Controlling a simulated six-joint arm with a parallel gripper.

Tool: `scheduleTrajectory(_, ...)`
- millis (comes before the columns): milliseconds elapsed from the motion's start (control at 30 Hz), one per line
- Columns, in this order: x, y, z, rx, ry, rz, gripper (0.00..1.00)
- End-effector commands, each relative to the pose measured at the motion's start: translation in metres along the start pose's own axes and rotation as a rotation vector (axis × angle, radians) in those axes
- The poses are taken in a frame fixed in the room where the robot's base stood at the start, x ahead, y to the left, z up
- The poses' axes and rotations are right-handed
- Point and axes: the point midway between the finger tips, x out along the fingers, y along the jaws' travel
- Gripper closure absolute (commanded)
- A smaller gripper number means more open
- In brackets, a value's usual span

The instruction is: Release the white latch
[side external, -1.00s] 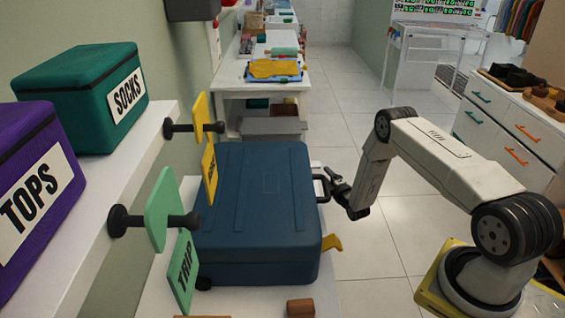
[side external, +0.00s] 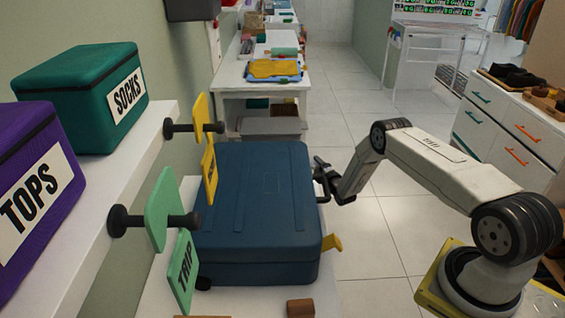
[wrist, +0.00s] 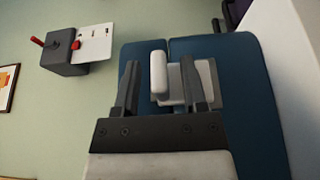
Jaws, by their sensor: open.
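The white latch (wrist: 158,74) is a pale rounded lever beside a pale plate (wrist: 203,82) on the blue suitcase (wrist: 235,110) in the wrist view. My gripper (wrist: 160,66) is open, with one dark finger on each side of the lever. I cannot tell whether either finger touches it. In the side view the suitcase (side external: 255,200) lies closed on a white surface. My gripper (side external: 320,174) is at its right side there, and the white latch cannot be made out. A yellow latch (side external: 332,243) sticks out at the suitcase's near right corner.
Green (side external: 170,210) and yellow (side external: 202,118) tags hang on pegs left of the suitcase. A teal SOCKS box (side external: 75,90) and a purple TOPS box (side external: 30,180) stand on the shelf. A brown block (side external: 300,307) lies in front.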

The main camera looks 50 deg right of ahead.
Motion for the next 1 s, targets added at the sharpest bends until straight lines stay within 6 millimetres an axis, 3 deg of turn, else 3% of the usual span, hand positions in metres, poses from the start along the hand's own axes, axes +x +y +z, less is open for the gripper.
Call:
scheduleTrajectory(467,0.0054,-0.0003,-0.0002,0.001,0.000,-0.001,0.46)
scheduleTrajectory(633,0.0053,-0.0002,-0.0001,0.000,0.000,-0.001,1.00)
scheduleTrajectory(1000,0.0049,-0.0009,0.0007,0.014,0.000,0.004,1.00)
